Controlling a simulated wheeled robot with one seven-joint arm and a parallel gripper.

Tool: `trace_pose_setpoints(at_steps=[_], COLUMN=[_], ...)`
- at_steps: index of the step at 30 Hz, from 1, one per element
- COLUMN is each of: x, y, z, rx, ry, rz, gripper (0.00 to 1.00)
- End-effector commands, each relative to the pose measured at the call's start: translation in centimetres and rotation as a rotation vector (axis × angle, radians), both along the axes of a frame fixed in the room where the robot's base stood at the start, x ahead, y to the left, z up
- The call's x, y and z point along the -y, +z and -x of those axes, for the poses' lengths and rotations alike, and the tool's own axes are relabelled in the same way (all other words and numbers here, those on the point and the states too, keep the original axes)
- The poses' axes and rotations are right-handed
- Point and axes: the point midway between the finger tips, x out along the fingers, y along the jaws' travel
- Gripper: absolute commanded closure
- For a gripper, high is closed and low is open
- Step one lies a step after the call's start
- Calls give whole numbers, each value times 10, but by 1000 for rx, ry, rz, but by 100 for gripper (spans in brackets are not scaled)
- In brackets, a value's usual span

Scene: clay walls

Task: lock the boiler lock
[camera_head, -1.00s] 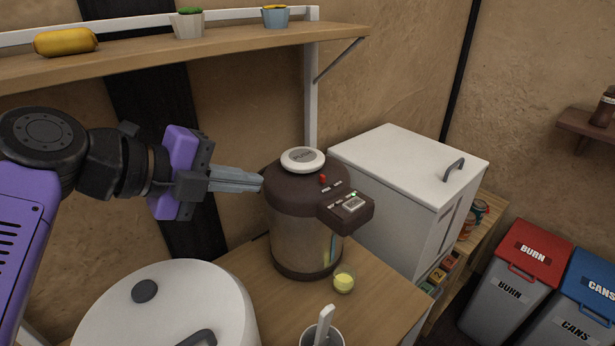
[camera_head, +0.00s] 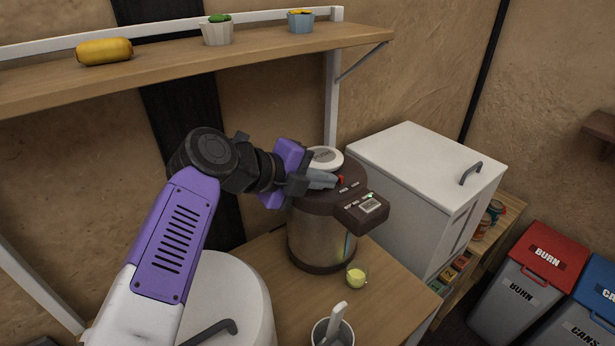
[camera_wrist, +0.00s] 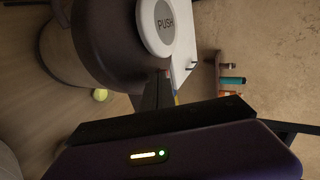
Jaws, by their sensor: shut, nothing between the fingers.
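The boiler (camera_head: 318,240) is a brown and metallic pot standing on the wooden counter. Its top has a round white push button (camera_head: 325,158), which also shows in the wrist view, marked PUSH (camera_wrist: 165,24). A small red lock piece (camera_head: 341,181) sits on the lid behind the control panel (camera_head: 362,211), which has a small screen and a green light. My gripper (camera_head: 334,180) is shut and empty, over the boiler's lid with its tips at the red piece. I cannot tell whether they touch. The fingers hide part of the lid.
A white box with a handle (camera_head: 425,165) stands right behind the boiler. A large white round container (camera_head: 235,300) is at left. The wooden shelf (camera_head: 210,67) hangs above.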

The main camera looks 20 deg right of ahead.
Motion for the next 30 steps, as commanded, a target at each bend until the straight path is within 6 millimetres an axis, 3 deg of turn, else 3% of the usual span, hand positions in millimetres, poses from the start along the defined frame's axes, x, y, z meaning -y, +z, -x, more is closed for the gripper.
trace_pose_setpoints(at_steps=[14,22,30], x=[8,32,33], y=[0,-1,-1], z=[-2,-10,-11], rx=[0,0,0], ry=[0,-1,0], rz=[1,0,1], gripper=[100,100,100])
